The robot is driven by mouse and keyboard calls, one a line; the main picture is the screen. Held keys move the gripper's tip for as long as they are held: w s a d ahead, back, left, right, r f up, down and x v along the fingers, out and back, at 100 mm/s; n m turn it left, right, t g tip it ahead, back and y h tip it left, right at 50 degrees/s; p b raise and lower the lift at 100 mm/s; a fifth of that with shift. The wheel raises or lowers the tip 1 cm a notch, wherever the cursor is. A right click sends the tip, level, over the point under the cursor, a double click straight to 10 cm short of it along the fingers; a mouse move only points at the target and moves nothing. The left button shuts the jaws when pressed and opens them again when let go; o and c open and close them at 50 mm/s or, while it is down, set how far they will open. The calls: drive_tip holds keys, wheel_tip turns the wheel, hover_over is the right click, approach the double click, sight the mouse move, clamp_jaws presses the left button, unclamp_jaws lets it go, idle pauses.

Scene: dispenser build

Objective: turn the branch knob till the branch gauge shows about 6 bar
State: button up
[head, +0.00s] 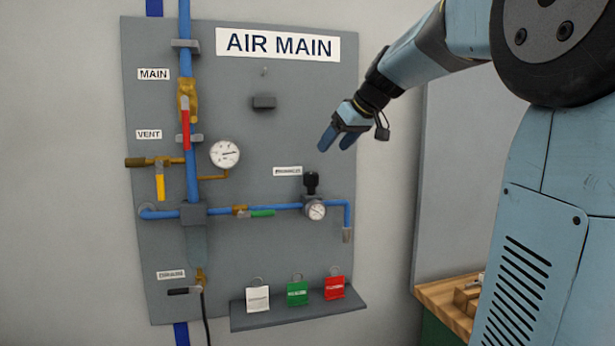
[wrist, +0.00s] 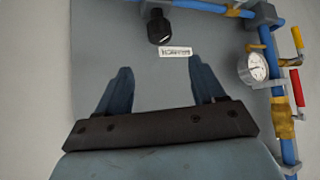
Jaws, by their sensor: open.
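The branch knob (head: 311,181) is a black knob on top of the regulator on the blue branch pipe, beside a label. It also shows in the wrist view (wrist: 158,27), beyond my fingertips. The branch gauge (head: 316,210) is a small white dial just below the knob; its needle is too small to read. My gripper (head: 337,141) is open and empty, above and slightly right of the knob, apart from it. In the wrist view my two blue fingers (wrist: 163,84) are spread wide with only panel between them. The branch gauge is not visible in the wrist view.
A larger gauge (head: 225,153) sits left on the grey panel (head: 285,100). A red-handled valve (head: 186,110), a yellow-handled valve (head: 160,180) and a green-handled valve (head: 255,212) are on the pipes. A shelf (head: 290,315) holds white, green and red tags. A wooden bench (head: 445,295) stands right.

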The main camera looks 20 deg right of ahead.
sight(312, 173)
drive_tip(key=x, duration=1.3)
drive_tip(key=shift+w+f, duration=0.2)
drive_tip(key=shift+c, duration=0.3)
drive_tip(key=shift+a, duration=0.1)
drive_tip(key=c, duration=0.9)
